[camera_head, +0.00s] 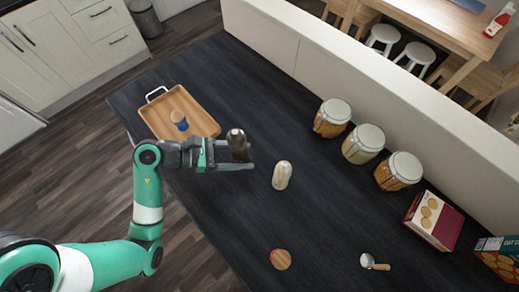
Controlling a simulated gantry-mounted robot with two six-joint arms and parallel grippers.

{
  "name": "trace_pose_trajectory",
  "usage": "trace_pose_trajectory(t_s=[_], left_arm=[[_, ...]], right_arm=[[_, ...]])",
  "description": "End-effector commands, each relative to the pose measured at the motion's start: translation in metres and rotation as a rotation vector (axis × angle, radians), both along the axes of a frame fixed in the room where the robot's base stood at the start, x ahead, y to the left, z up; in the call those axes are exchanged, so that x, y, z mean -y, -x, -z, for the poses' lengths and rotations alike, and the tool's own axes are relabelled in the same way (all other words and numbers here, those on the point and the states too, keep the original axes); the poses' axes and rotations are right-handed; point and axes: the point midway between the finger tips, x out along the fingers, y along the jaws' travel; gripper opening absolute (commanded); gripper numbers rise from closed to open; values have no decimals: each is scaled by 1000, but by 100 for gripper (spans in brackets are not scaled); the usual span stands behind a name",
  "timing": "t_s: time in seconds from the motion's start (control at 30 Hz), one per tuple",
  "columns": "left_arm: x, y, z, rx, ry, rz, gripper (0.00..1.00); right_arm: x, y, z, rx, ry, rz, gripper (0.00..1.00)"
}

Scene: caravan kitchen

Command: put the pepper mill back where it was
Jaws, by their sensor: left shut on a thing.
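The dark brown pepper mill (237,138) is upright between the fingers of my left gripper (248,155), which is shut on it. The lower part of the mill is hidden by the near finger. I cannot tell whether its base touches the counter. A pale cream mill-like bottle (282,175) stands just right of the gripper, apart from it. A small round wooden disc (280,259) lies bare on the counter nearer the front. My right gripper does not show.
The dark counter (310,215) is clear around the disc. A wooden tray (157,119) holding a blue-and-tan item (179,120) is left. Three lidded jars (363,144) line the low wall. A scoop (374,262), a red box (433,221) and another box (497,257) are right.

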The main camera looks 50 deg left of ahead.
Motion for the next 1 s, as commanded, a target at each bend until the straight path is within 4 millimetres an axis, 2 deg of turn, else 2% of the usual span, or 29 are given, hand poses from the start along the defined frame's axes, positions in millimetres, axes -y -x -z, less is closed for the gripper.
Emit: trace_pose_trajectory(t_s=[0.07, 0.1, 0.2, 0.33, 0.57, 0.7, 0.8, 1.0], left_arm=[[-2, -24, 9, -1, 1, 6, 8], [-4, -32, 21, -3, 3, 3, 8], [-7, -49, 43, -2, 3, 2, 8], [-10, -64, 60, 0, 1, 0, 8], [-11, -71, 69, 1, 0, 0, 8], [-11, -72, 91, -2, 3, -1, 8], [-12, -72, 100, 0, 0, -1, 8], [-12, -72, 100, 2, -1, -1, 8]], right_arm=[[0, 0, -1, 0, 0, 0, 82], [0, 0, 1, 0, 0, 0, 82], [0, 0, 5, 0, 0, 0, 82], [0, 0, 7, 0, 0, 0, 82], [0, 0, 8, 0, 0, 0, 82], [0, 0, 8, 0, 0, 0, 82], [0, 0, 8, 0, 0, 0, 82], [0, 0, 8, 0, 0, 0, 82]])
